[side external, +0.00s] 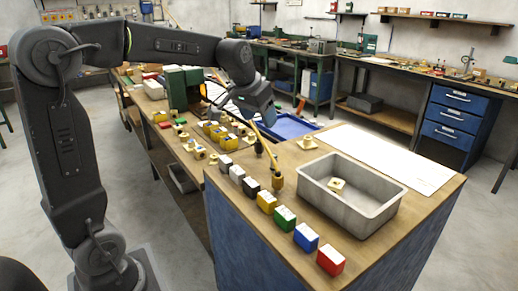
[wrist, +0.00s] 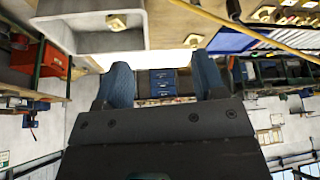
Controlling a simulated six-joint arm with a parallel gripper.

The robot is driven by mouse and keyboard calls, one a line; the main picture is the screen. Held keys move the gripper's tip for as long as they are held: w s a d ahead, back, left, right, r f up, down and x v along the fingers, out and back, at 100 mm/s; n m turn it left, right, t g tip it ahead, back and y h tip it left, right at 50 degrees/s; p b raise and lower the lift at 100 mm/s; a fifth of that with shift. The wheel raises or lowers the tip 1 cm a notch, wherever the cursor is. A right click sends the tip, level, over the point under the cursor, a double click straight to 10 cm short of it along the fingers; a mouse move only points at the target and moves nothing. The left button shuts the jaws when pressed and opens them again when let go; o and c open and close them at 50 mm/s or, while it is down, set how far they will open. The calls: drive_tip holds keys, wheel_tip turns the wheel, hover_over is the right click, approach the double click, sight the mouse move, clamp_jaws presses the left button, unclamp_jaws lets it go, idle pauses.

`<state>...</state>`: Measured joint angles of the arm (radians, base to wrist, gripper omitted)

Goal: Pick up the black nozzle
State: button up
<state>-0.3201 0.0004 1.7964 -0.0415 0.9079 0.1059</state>
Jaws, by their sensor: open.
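I cannot make out a clear nozzle shape in black. A small block with black sides and a pale top (side external: 251,187) stands in a row of coloured blocks on the wooden bench, in the side view. My gripper (side external: 268,119) is above the bench, behind and above that row, apart from the blocks. In the wrist view my gripper (wrist: 161,85) shows two blue-grey fingers spread wide with nothing between them. The black block is not seen in the wrist view.
A grey metal tray (side external: 391,211) holds a brass piece (side external: 336,184); another brass piece (side external: 306,143) stands behind it. A brass post (side external: 277,181) and a slanting yellow rod (side external: 268,146) are near the row. White paper (side external: 385,157) lies flat at the right.

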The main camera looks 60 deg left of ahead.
drive_tip(key=w+a+f+n, duration=0.2)
drive_tip(key=w+a+f, duration=0.3)
drive_tip(key=w+a, duration=0.5)
approach(258, 141)
drive_tip(key=shift+g+y, duration=0.3)
drive_tip(key=shift+g, duration=0.1)
drive_tip(key=f, duration=0.1)
drive_tip(key=w+f, duration=0.2)
drive_tip(key=f, duration=0.1)
drive_tip(key=shift+w+d+f, duration=0.1)
drive_tip(key=shift+d, duration=0.1)
drive_tip(key=shift+x, duration=3.15)
drive_tip(key=shift+a, duration=0.15)
drive_tip(key=c, duration=1)
drive_tip(key=shift+c, duration=0.3)
